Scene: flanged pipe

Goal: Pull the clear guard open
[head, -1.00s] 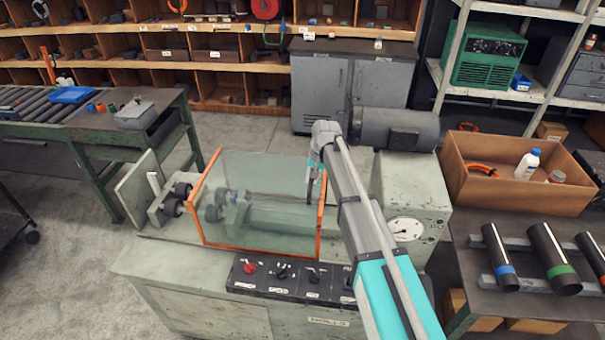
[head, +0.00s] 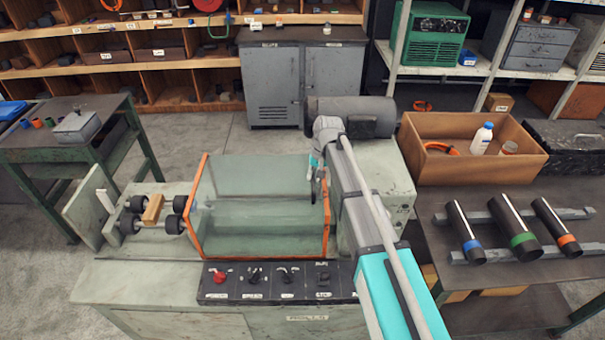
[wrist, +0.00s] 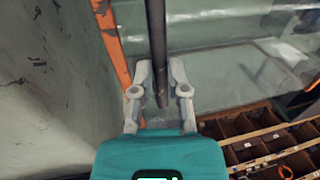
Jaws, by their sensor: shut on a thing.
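The clear guard (head: 250,215) is a see-through box with orange edges on the pale green machine. It stands towards the machine's right end, close to the gauge housing (head: 375,180). A dark upright bar handle (wrist: 157,35) shows at the guard in the wrist view, beside an orange edge. My gripper (head: 316,172) is at the guard's right end. In the wrist view my gripper (wrist: 161,72) has its fingers on either side of the bar, shut on it. Rollers (head: 128,222) and a wooden block (head: 153,208) lie uncovered left of the guard. My arm hides part of the gauge housing.
A control panel (head: 280,283) with knobs runs along the machine's front. A motor (head: 350,116) stands behind the gauge housing. Open floor lies behind the machine.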

